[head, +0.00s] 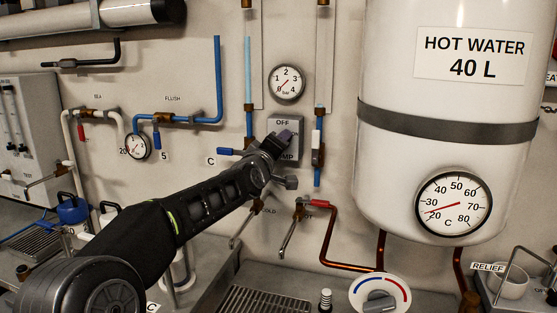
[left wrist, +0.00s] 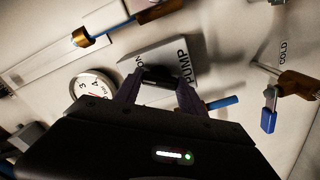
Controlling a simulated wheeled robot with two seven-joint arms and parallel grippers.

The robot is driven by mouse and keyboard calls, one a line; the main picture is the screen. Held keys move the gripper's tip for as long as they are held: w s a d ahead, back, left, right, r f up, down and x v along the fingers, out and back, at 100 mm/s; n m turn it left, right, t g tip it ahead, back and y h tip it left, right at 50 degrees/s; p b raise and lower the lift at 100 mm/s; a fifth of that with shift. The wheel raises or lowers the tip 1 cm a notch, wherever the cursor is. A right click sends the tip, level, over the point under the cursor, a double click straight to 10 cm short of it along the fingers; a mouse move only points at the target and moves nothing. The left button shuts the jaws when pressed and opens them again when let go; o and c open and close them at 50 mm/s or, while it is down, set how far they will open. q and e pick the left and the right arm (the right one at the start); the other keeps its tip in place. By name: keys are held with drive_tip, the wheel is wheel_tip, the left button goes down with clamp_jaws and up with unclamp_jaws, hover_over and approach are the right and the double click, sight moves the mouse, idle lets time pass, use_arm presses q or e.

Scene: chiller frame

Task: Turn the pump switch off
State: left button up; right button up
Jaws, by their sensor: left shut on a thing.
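The pump switch box (head: 283,122) is a small grey box on the wall, with OFF at its top and PUMP, partly hidden, at its bottom. In the left wrist view the box (left wrist: 178,54) shows ON and PUMP beside a dark switch lever (left wrist: 158,77). My left gripper (head: 284,137) is in front of the box and covers its middle. In the left wrist view the two fingers of my left gripper (left wrist: 160,86) are on either side of the lever and shut on it. The lever's exact position is hard to tell. My right gripper is not in view.
A pressure gauge (head: 286,82) is just above the switch. Blue-handled valve C (head: 229,152) is on its left, and a pipe with a valve (head: 317,150) is close on its right. The white hot water tank (head: 440,170) bulges out farther right. Taps and a temperature dial (head: 381,293) are below.

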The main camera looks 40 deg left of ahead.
use_arm(q)
drive_tip(key=shift+n+b, duration=1.25)
drive_tip(key=shift+n, duration=2.05)
drive_tip(key=o, duration=1.4)
drive_tip(key=shift+c, duration=0.2)
